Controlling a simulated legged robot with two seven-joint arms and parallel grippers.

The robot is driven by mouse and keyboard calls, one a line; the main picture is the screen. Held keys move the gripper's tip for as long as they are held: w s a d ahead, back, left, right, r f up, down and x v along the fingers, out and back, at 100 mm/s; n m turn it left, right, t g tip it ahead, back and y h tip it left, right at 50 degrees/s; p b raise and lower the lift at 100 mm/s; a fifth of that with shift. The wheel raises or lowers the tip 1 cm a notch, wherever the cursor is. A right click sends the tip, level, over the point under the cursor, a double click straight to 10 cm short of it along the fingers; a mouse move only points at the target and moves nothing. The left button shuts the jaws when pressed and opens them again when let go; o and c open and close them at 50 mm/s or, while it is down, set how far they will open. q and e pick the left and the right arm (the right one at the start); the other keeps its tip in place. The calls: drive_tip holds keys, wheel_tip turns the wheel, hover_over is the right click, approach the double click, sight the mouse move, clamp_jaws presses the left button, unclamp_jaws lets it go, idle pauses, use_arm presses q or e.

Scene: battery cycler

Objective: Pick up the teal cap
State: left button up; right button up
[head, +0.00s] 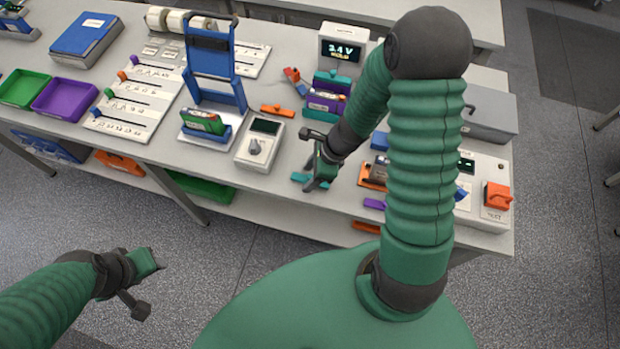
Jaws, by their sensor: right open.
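The teal cap (299,177) lies flat on the table near its front edge, a small bar partly covered by my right gripper. My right gripper (309,162) is open and empty, with one dark finger over the cap and the other finger further back. I cannot tell whether the lower finger touches the cap. My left gripper (146,287) is out over the floor in front of the table, with its two fingers apart and nothing between them.
A grey meter (259,144) stands left of the cap. An orange bar (277,111) lies behind it, and a purple bar (374,204) lies to the right. A blue frame stand (215,90) rises further left. A tester with an orange switch (497,196) stands at the right end.

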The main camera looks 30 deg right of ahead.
clamp_jaws()
drive_tip(key=shift+r, duration=0.1)
idle(0.3)
